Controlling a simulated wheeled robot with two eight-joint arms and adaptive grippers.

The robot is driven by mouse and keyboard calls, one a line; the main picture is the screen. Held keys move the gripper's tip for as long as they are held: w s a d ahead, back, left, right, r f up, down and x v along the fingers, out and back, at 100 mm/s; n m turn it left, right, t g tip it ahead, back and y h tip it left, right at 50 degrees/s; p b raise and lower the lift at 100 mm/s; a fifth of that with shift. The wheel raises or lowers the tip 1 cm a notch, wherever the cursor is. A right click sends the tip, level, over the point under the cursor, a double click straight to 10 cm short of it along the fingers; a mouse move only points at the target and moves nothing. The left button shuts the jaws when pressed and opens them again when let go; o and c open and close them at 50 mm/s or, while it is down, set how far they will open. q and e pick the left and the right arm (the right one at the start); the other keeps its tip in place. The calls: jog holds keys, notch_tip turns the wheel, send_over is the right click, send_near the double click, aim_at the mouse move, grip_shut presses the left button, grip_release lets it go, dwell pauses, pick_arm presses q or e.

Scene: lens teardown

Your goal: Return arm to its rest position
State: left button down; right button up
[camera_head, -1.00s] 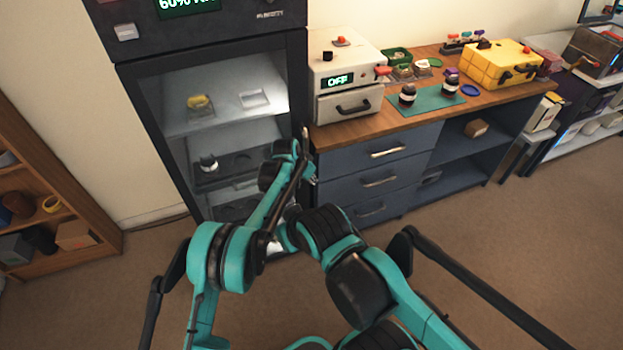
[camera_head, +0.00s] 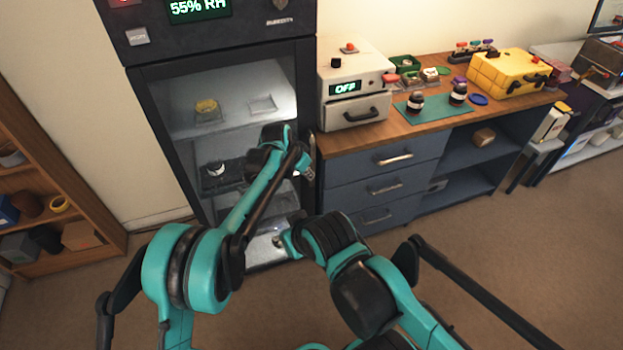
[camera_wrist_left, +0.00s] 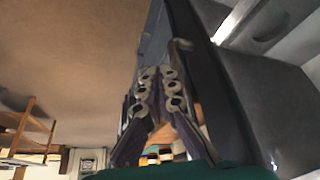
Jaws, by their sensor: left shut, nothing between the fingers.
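My left arm (camera_head: 262,195) reaches up in front of the dark humidity cabinet (camera_head: 222,55). My left gripper (camera_head: 307,172) is small in the head view, beside the right edge of the cabinet's glass front. In the left wrist view its two fingers (camera_wrist_left: 160,78) are together and empty, close to a dark panel with a handle (camera_wrist_left: 180,50); I cannot tell whether they touch. My right arm (camera_head: 335,240) is folded low in the middle of the head view. Its gripper cannot be made out clearly.
Lens parts (camera_head: 217,169) and a yellow item (camera_head: 206,106) sit inside the cabinet. A bench (camera_head: 385,136) to the right holds a white box (camera_head: 352,85), a green mat (camera_head: 440,110) and a yellow case (camera_head: 510,72). Shelves (camera_head: 100,255) stand left; carpet is clear.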

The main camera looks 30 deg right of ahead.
pick_arm(q)
jog(key=shift+s+a+r, duration=0.15)
jog(key=shift+a+r, duration=0.05)
jog(key=shift+r, duration=0.3)
jog(key=s+a+r+n+t+y, duration=0.15)
jog(key=a+r, duration=0.35)
jog(key=a, duration=0.5)
jog(key=a+r+n+t, duration=0.1)
jog(key=a+r+n, duration=0.3)
jog(key=a, duration=0.6)
jog(key=s+a+r+n+t, duration=0.1)
jog(key=a+r+n, duration=0.1)
jog(key=a+r, duration=0.6)
jog(key=s+a+f+n+t+y, duration=0.1)
jog(key=s+a+f+n, duration=0.2)
jog(key=s+a, duration=0.7)
jog(key=s+a+f+n+t+y, duration=0.1)
jog(key=s+a+f+n, duration=0.3)
jog(key=s+a, duration=0.5)
jog(key=a+y, duration=0.1)
jog(key=a, duration=0.5)
jog(key=shift+s+a, duration=0.15)
jog(key=shift+s, duration=0.2)
